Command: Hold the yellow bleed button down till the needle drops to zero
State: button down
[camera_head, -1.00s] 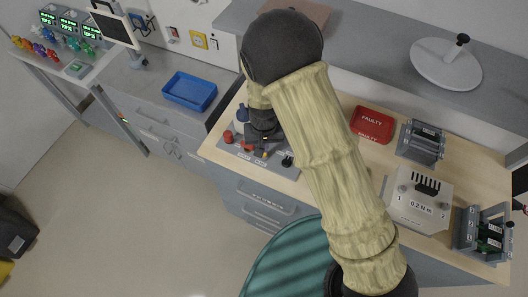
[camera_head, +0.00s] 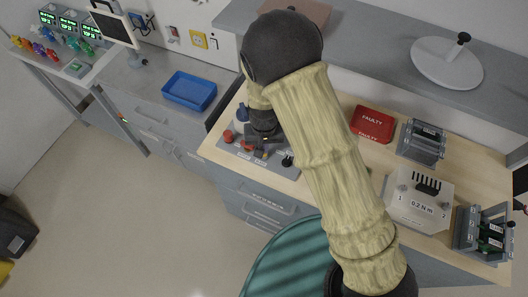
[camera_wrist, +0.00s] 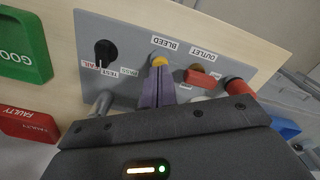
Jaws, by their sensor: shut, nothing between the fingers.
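The yellow bleed button (camera_wrist: 159,62) sits below the BLEED label on a grey panel (camera_wrist: 130,35) in the wrist view. My gripper (camera_wrist: 158,82) is shut and empty, its fingertips right at the button and covering part of it. I cannot tell whether they touch it or how far it is pressed. In the head view my gripper (camera_head: 258,148) is down over the panel (camera_head: 275,165), and my arm hides much of it. No gauge needle can be made out in either view.
Beside the button are a black TEST knob (camera_wrist: 105,50), a red OUTLET lever (camera_wrist: 201,78) and a red knob (camera_wrist: 238,87). A red FAULTY tray (camera_head: 372,124) and a grey tester box (camera_head: 418,205) stand on the bench. A blue tray (camera_head: 189,91) lies to the left.

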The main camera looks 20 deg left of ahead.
jog(key=shift+f+b, duration=0.45)
jog(key=shift+f, duration=0.3)
jog(key=shift+r, duration=0.1)
dwell(1.1)
jog(key=shift+r+p, duration=2.5)
jog(key=shift+r, duration=0.5)
jog(key=shift+d, duration=0.1)
jog(key=w+d+r+m+t+b, duration=0.1)
jog(key=d+r, duration=0.4)
jog(key=d, duration=0.3)
jog(key=d+r+m, duration=0.2)
jog(key=d+r, duration=0.2)
jog(key=d, duration=0.4)
jog(key=w+d+r+m+t+b, duration=0.1)
jog(key=d+r, duration=0.4)
jog(key=d, duration=0.3)
jog(key=s+d+r+m, duration=0.1)
jog(key=s+d+r, duration=0.1)
jog(key=s+d, duration=0.2)
jog(key=d, duration=0.3)
jog(key=shift+s+d+r+t+b, duration=0.2)
jog(key=shift+s+r+t+b, duration=0.1)
jog(key=shift+s+r+b, duration=0.1)
